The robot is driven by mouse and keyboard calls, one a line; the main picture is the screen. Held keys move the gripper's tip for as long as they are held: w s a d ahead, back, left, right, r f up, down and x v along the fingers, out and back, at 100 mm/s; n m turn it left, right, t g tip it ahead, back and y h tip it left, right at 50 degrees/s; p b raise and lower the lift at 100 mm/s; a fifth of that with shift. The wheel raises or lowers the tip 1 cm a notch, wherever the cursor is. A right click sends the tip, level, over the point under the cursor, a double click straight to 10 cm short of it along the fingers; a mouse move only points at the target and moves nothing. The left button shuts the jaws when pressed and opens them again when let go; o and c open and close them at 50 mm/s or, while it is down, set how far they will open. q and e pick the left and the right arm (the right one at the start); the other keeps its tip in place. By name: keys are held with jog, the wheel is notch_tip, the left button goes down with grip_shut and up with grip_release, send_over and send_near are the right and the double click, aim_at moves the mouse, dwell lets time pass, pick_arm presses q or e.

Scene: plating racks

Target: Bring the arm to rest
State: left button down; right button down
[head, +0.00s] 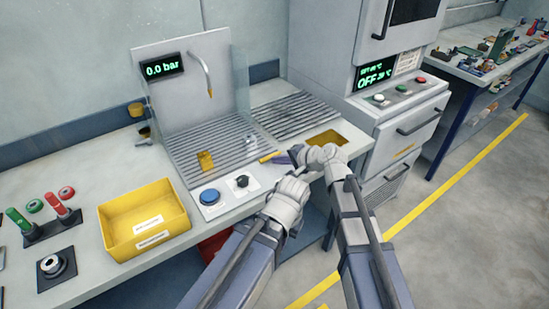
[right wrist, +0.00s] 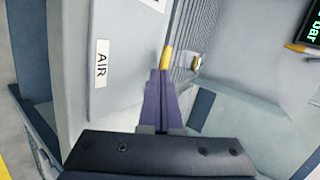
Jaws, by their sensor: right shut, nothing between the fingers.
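My right gripper (head: 284,158) is over the front edge of the workbench, by the ribbed metal drain surface (head: 225,142). Its purple fingers are shut with nothing held between them; they also show in the right wrist view (right wrist: 163,98). A small yellow piece (right wrist: 167,57) lies in line with the fingertips, and I cannot tell whether it touches them. Both my arm links come up from the bottom of the head view. I cannot make out the fingers of my left gripper.
A yellow bin (head: 118,222) and red and green handled tools (head: 62,207) are at the left. A blue button panel (head: 213,200) is beside my arms. A grey cabinet (head: 335,60) stands behind, at the right. The floor at the right is clear.

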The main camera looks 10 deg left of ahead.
jog(key=p+v, duration=0.2)
jog(key=v, duration=0.3)
jog(key=shift+s+a+r, duration=0.1)
jog(key=shift+s+a, duration=0.05)
jog(key=shift+a, duration=0.1)
jog(key=shift+s+d+r+p, duration=0.2)
jog(key=shift+s+d+p, duration=0.05)
jog(key=shift+d+p, duration=0.1)
jog(key=shift+d+f, duration=0.1)
jog(key=shift+f, duration=0.05)
jog(key=s+d+f+n+g+h, duration=0.25)
jog(key=s+d, duration=0.25)
jog(key=d, duration=0.3)
jog(key=s+d+f+n+g+h, duration=0.1)
jog(key=s+d+f+n+h, duration=0.1)
jog(key=s+d+f+h, duration=0.35)
jog(key=s+d+f+n+g+h, duration=0.15)
jog(key=s+d, duration=0.25)
jog(key=d, duration=0.5)
jog(key=s+a+n+g+h, duration=0.1)
jog(key=s+a+n, duration=0.3)
jog(key=a, duration=0.6)
jog(key=shift+s+r, duration=0.25)
jog(key=shift+s, duration=0.7)
jog(key=shift+a, duration=0.1)
